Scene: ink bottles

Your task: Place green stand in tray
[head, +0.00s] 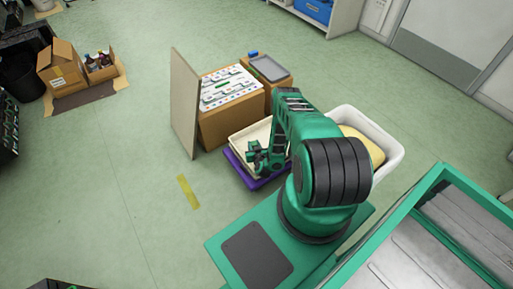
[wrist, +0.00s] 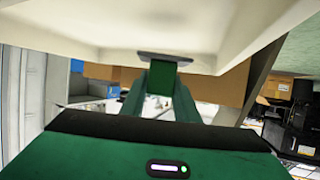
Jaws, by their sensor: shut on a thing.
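My gripper (head: 259,157) is low over a cream tray (head: 238,141) in the head view. In the wrist view, my gripper's fingers (wrist: 171,84) are closed on a small green stand (wrist: 172,74) with a flat grey plate at its far end. The plate is close against the cream tray (wrist: 100,28), which fills the top of that view. I cannot tell if the plate touches it. In the head view, I cannot make out the stand from my gripper and arm.
The cream tray sits on a purple crate (head: 233,166). A beige panel (head: 184,103) stands left of a cardboard box (head: 228,128) topped with a white rack. A white bin (head: 392,141) with something yellow is to the right. Open floor lies left.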

